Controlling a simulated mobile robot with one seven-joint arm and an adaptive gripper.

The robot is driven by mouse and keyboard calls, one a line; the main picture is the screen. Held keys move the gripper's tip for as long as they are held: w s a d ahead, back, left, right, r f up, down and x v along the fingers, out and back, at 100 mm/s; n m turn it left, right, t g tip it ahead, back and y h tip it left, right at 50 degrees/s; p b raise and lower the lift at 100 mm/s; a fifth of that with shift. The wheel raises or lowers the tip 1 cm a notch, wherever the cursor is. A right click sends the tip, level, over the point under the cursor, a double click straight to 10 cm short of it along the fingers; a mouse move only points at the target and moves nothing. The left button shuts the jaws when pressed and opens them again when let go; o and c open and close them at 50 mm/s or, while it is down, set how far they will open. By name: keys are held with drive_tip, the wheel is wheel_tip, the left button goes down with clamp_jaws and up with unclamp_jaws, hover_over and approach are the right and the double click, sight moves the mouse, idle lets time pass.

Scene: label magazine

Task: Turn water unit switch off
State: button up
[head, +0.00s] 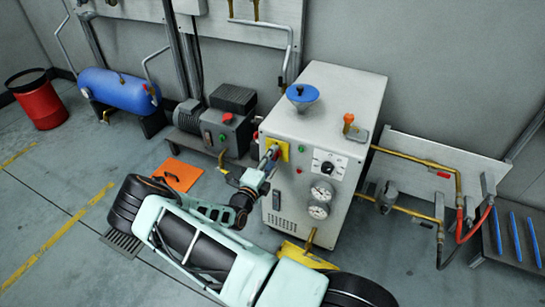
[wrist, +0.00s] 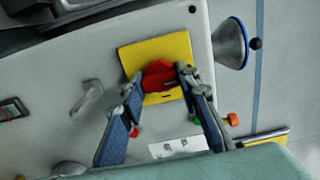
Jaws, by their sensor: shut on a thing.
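The water unit is a white cabinet (head: 320,105) standing against the wall in the head view. On its front is a yellow plate (wrist: 178,47) with a red switch knob (wrist: 158,76), clear in the wrist view. The yellow plate also shows in the head view (head: 283,147). My gripper (wrist: 157,82) is at the knob, with one finger on each side, shut on it. The fingers cover the knob's sides, and its exact angle is hard to tell. In the head view my gripper (head: 270,160) hides most of the knob.
The cabinet front also has a black dial (head: 328,167) and two gauges (head: 320,200). A blue funnel (head: 302,93) stands on top. A motor unit (head: 222,125) is left, pipes with a valve (head: 388,195) right. An orange mat (head: 178,175) lies on the floor.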

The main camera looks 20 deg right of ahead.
drive_tip(key=o, duration=1.2)
drive_tip(key=v, duration=1.2)
